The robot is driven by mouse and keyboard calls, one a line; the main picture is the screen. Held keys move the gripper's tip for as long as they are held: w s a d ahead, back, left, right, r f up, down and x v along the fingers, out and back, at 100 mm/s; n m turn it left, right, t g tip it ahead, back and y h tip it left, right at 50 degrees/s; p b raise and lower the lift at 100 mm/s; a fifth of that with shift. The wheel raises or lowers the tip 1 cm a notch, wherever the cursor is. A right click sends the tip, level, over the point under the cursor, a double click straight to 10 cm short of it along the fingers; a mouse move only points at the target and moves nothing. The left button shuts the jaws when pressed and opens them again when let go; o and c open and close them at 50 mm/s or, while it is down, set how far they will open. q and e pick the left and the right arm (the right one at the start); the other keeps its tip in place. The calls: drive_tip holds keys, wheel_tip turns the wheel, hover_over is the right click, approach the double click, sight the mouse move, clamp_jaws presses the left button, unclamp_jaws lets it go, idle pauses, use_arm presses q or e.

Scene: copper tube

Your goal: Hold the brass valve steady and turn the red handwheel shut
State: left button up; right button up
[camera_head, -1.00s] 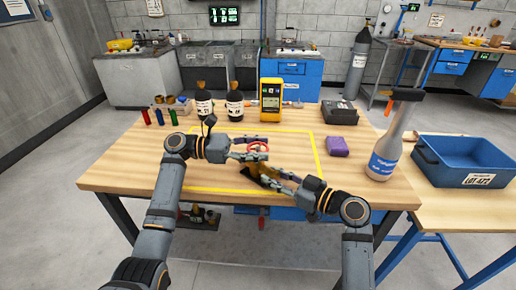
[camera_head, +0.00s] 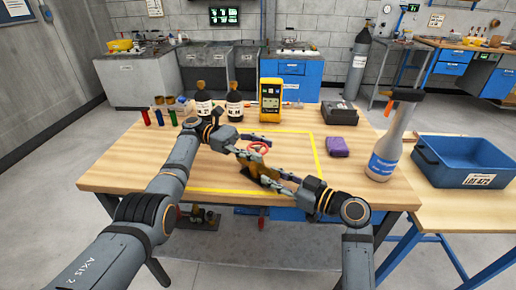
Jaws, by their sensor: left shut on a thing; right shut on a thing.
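The brass valve (camera_head: 265,176) is near the front middle of the wooden bench, inside the yellow outline. Its red handwheel (camera_head: 259,147) shows just above and behind it. My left gripper (camera_head: 257,149) comes in from the left and is shut on the handwheel; its fingers hide part of the rim. My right gripper (camera_head: 264,172) comes in from the lower right and is shut on the valve body, covering part of it. The exact finger contacts are too small to make out.
A blue bin (camera_head: 469,162) sits on the right-hand table. Small coloured vials (camera_head: 160,117) stand at left.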

sight(258, 148)
use_arm(q)
drive_tip(key=shift+f, duration=0.1)
drive_tip(key=o, duration=1.2)
wheel_tip(258, 148, up, 10)
drive_tip(key=shift+r, duration=0.1)
